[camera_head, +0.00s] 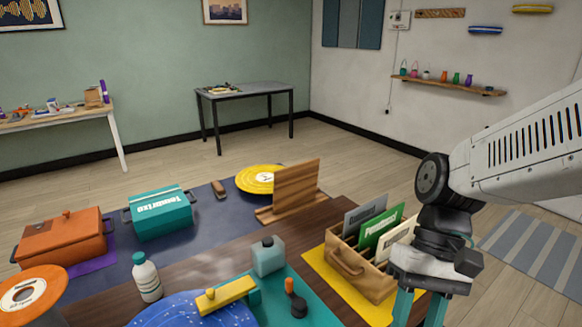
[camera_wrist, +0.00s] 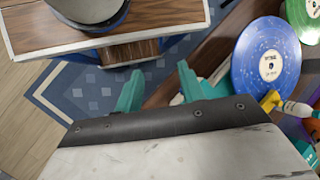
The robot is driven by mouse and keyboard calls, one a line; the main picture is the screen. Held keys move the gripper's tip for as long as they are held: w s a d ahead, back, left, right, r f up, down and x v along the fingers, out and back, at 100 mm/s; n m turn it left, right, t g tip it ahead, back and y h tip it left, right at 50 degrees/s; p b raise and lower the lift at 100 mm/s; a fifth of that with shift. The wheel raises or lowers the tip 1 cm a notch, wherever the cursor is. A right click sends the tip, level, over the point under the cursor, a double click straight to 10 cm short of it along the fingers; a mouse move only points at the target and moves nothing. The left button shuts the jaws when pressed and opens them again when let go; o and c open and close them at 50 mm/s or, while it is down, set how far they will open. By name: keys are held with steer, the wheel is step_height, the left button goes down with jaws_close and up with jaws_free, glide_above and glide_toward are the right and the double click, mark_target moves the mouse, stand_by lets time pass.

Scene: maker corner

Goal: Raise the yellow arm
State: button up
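The yellow arm (camera_head: 227,295) lies low across the edge of a speckled blue disc (camera_head: 180,312) at the bottom of the head view. Its right end meets a teal block. In the wrist view the yellow arm (camera_wrist: 271,101) shows at the lower edge of the blue disc (camera_wrist: 262,58), at the right. My gripper (camera_head: 420,308) is well to the right of the arm, beyond the wooden file box. Its two teal fingers are apart, and the wrist view also shows my gripper (camera_wrist: 158,88) open with nothing between the fingers.
A wooden box (camera_head: 345,270) with upright cards stands between my gripper and the disc. A blue-grey bottle (camera_head: 267,257), a white bottle (camera_head: 146,278) and an orange-capped black piece (camera_head: 294,300) stand near the arm. A wooden stand (camera_head: 290,190) is behind.

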steer(key=s+d+r+t+h, duration=0.2)
steer(key=d+r+t+h, duration=0.1)
steer(key=d+r+t, duration=0.3)
steer(key=shift+s+d+r+m+t, duration=0.35)
steer(key=shift+d+r, duration=0.45)
steer(key=shift+d, duration=0.5)
